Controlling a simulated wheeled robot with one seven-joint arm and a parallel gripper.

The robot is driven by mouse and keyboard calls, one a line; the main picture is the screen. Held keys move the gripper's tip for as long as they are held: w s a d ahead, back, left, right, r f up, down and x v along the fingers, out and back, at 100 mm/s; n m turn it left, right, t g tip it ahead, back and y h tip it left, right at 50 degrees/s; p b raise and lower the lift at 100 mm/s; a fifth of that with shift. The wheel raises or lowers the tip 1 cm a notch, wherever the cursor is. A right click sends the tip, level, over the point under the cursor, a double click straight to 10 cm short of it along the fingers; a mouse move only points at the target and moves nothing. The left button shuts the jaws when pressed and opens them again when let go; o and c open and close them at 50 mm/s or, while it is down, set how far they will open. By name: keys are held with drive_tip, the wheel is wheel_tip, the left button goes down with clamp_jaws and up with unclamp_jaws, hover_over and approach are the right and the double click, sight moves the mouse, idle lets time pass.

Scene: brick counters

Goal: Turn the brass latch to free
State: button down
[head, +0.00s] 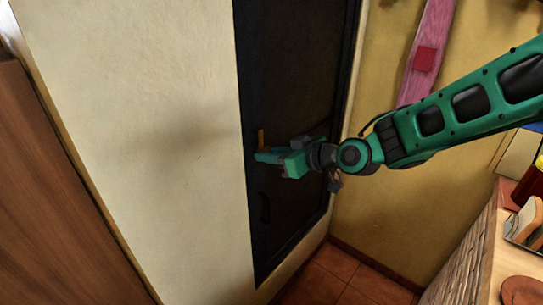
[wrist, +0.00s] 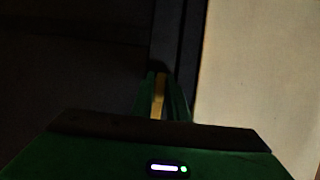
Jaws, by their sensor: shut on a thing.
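The brass latch (head: 261,138) is a small yellow-orange piece near the left edge of the dark door (head: 300,85) in the head view. My gripper (head: 262,157) reaches in from the right, with its fingertips at the latch. In the wrist view the latch (wrist: 158,95) shows as a yellow strip between the two green fingers of my gripper (wrist: 161,92). The fingers are shut on it. The part of the latch inside the fingers is hidden in the head view, and the wrist view is dark.
A cream wall (head: 150,110) stands directly left of the door. A brown wooden panel (head: 50,200) is at the far left. A brick counter (head: 468,265) with items on it stands at the lower right. A tiled floor (head: 335,285) shows below the door.

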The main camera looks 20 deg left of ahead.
drive_tip(key=shift+s+a, duration=0.1)
idle(0.3)
drive_tip(key=c, duration=1.8)
unclamp_jaws()
